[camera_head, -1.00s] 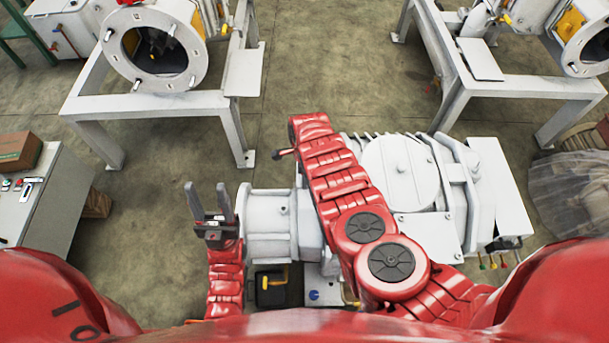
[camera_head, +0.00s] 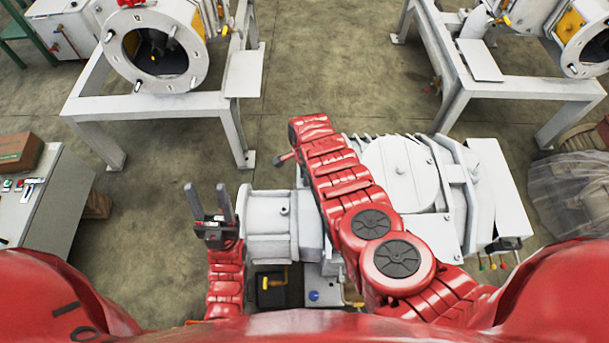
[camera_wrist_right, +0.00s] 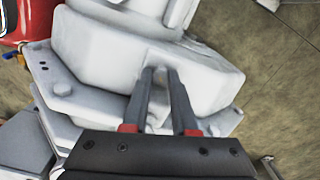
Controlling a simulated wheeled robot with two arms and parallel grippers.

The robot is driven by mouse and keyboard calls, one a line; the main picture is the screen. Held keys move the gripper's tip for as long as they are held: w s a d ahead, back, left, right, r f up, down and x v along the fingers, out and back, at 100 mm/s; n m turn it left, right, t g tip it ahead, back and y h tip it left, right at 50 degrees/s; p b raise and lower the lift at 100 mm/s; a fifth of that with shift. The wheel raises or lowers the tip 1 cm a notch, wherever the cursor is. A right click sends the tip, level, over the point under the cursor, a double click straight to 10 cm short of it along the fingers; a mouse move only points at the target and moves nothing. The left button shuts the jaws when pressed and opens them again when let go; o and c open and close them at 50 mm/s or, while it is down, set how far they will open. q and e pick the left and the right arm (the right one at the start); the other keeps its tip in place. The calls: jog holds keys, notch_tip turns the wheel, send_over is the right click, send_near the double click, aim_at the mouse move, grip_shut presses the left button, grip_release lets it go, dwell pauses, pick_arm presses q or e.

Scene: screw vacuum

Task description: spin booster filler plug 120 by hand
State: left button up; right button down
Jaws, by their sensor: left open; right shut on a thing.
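The pale grey pump-like machine (camera_head: 400,170) lies below my right arm in the head view. In the right wrist view my right gripper (camera_wrist_right: 160,76) reaches onto a pale block-like housing (camera_wrist_right: 110,50) of this machine. Its two fingers are close together at the tips, shut on a small pale piece at the housing, most likely the filler plug. The piece is mostly hidden by the fingertips, and its thread cannot be seen. In the head view my right forearm hides this gripper's fingers. My left gripper (camera_head: 210,200) is open and empty, left of the machine's round flange.
A white frame stand (camera_head: 160,105) with a round-flanged unit (camera_head: 118,70) stands at the back left, and a similar stand (camera_head: 520,88) at the back right. A grey control cabinet (camera_head: 40,195) is at the left. Open floor (camera_head: 300,70) lies between the stands.

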jog(key=c, duration=0.7)
grip_release()
jog(key=shift+r, duration=0.1)
jog(key=shift+r+p, duration=0.3)
jog(key=shift+p, duration=0.05)
notch_tip(320, 180, up, 5)
jog(key=shift+f+p, duration=0.1)
jog(key=shift+p, duration=1.1)
notch_tip(320, 180, up, 12)
jog(key=p, duration=0.1)
jog(key=shift+f, duration=0.1)
